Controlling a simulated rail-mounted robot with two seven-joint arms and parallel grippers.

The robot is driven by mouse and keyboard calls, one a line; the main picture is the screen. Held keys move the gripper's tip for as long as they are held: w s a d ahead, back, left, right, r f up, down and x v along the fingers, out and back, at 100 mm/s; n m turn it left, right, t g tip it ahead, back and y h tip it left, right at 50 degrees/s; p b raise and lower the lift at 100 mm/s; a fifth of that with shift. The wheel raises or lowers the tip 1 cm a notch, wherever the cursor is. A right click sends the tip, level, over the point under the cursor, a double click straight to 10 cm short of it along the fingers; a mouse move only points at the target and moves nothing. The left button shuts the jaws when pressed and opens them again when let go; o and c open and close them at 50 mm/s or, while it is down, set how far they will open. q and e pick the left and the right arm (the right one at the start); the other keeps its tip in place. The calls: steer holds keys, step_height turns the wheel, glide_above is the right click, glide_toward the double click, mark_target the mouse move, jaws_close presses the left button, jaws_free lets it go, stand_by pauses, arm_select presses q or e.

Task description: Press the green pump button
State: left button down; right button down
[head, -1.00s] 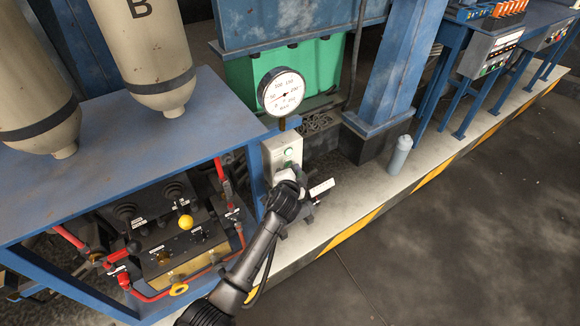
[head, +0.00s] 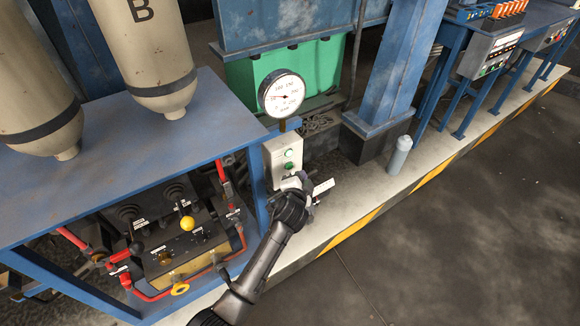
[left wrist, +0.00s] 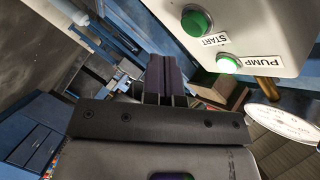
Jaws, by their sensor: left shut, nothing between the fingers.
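A pale grey control box (head: 270,160) stands on a post below a round gauge. In the left wrist view, the box (left wrist: 262,30) carries a green button (left wrist: 196,22) labelled START and a bright green lamp (left wrist: 228,64) labelled PUMP. In the head view the green button (head: 289,167) sits below the lamp (head: 289,153). My left gripper (head: 303,183) is just below and right of the button, apart from it. Its dark fingers (left wrist: 166,78) are shut and empty, beside the box face in the wrist view. My right gripper is not in view.
The round gauge (head: 283,95) stands right above the box. A blue bench (head: 120,150) with red hoses and a valve panel is left. A grey bottle (head: 399,157) stands on the ledge to the right. The floor at right is clear.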

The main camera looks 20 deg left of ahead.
arm_select(q)
steer(key=s+d, duration=0.2)
steer(key=d, duration=0.1)
stand_by(0.4)
stand_by(0.6)
